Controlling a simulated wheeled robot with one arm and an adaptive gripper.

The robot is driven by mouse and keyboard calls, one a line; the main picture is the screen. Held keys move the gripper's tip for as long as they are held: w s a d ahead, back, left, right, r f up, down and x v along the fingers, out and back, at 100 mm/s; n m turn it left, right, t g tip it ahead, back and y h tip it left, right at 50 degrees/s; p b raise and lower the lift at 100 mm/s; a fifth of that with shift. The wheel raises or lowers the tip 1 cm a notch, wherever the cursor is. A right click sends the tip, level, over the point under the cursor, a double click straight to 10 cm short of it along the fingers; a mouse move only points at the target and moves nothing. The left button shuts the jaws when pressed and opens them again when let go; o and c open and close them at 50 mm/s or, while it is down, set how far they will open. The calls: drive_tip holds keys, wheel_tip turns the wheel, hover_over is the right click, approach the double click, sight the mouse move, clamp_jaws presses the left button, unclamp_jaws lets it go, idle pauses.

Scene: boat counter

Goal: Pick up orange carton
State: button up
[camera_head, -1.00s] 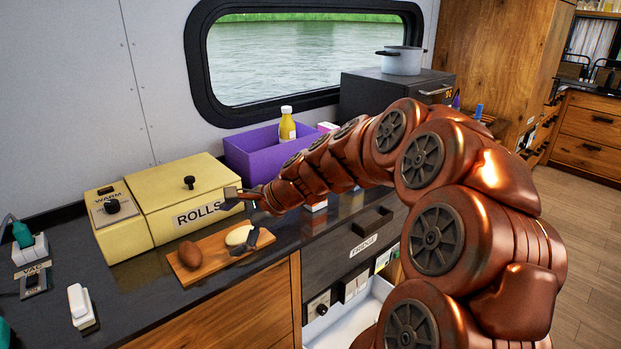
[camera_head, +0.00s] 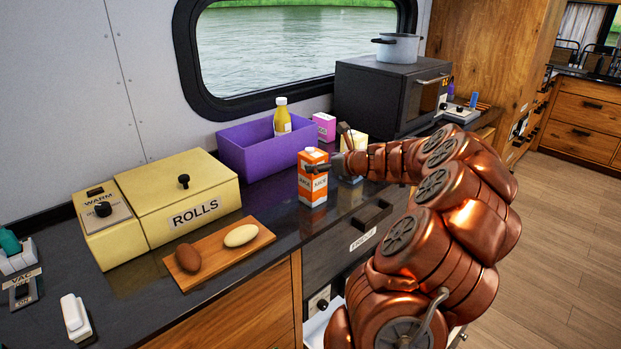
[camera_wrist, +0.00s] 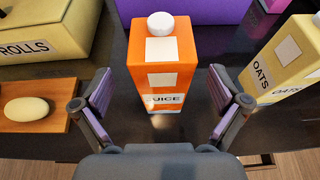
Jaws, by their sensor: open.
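The orange carton (camera_head: 313,178) stands upright on the dark counter, with a white cap and a juice label. It also shows in the wrist view (camera_wrist: 162,75), centred ahead of my gripper. My gripper (camera_head: 330,152) is at the carton in the head view, reaching in from the right. In the wrist view my gripper (camera_wrist: 165,95) is open, with one finger to the left of the carton and one to the right. Gaps show between both fingers and the carton, and nothing is held.
A yellow oats carton (camera_wrist: 285,65) stands close on the right. A purple bin (camera_head: 262,152) with a yellow bottle (camera_head: 282,117) is behind. A wooden board (camera_head: 195,272) with two rolls and the yellow ROLLS box (camera_head: 185,205) are to the left.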

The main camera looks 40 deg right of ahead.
drive_tip(key=x, duration=0.2)
drive_tip(key=f+p+x, duration=0.1)
drive_tip(key=x, duration=0.2)
drive_tip(key=shift+d, duration=0.15)
drive_tip(key=c, duration=1.8)
clamp_jaws()
drive_tip(key=shift+r, duration=0.1)
